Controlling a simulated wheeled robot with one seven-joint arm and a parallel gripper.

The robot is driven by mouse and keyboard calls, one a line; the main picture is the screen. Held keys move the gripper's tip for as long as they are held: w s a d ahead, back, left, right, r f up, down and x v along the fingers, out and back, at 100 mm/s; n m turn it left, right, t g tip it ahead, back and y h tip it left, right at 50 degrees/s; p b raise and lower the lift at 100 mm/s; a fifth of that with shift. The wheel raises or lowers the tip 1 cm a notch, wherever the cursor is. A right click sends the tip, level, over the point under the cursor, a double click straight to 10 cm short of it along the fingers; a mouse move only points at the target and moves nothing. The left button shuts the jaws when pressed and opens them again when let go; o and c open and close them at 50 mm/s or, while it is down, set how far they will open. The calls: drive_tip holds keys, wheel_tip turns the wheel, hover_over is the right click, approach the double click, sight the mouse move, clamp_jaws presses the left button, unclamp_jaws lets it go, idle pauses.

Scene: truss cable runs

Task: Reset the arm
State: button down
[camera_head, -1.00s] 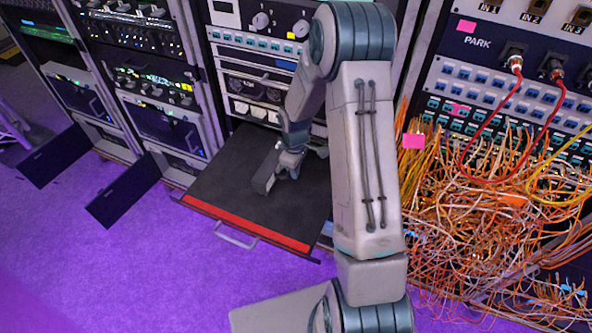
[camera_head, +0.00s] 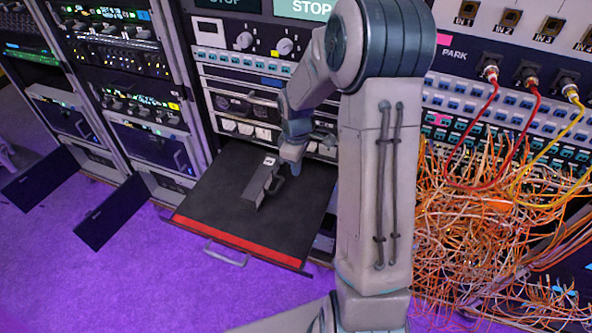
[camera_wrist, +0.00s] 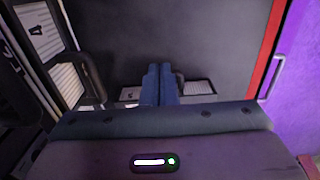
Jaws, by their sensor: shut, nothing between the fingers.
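My gripper (camera_head: 293,166) hangs over the pulled-out black drawer (camera_head: 225,215) in the middle rack. In the wrist view its two blue fingers (camera_wrist: 158,84) are together with nothing between them. A dark grey box-shaped unit (camera_head: 258,188) with a handle and a small white label lies on the drawer, just left of and below the fingers. In the wrist view the fingers hide part of what lies below them. My arm is bent, with its elbow high.
The drawer's red front strip (camera_head: 240,243) and metal handle (camera_head: 226,254) stick out over the purple floor. Tangled orange cables (camera_head: 480,220) and red patch leads (camera_head: 491,95) hang at the right. Two dark panels (camera_head: 110,212) stand open at the left.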

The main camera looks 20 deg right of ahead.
idle(0.4)
drive_tip(key=s+a+r+m+t, duration=0.1)
drive_tip(key=s+a+r+m, duration=0.1)
drive_tip(key=s+r+m, duration=0.3)
drive_tip(key=s+a+r+m+t, duration=0.1)
drive_tip(key=s+a+r+m, duration=0.2)
drive_tip(key=s+r, duration=0.9)
drive_tip(key=s+m, duration=0.2)
drive_tip(key=s, duration=0.1)
drive_tip(key=shift+s+a+t+p, duration=0.25)
drive_tip(key=shift+s+t+p, duration=0.1)
drive_tip(key=shift+s+t, duration=0.05)
drive_tip(key=shift+a, duration=0.1)
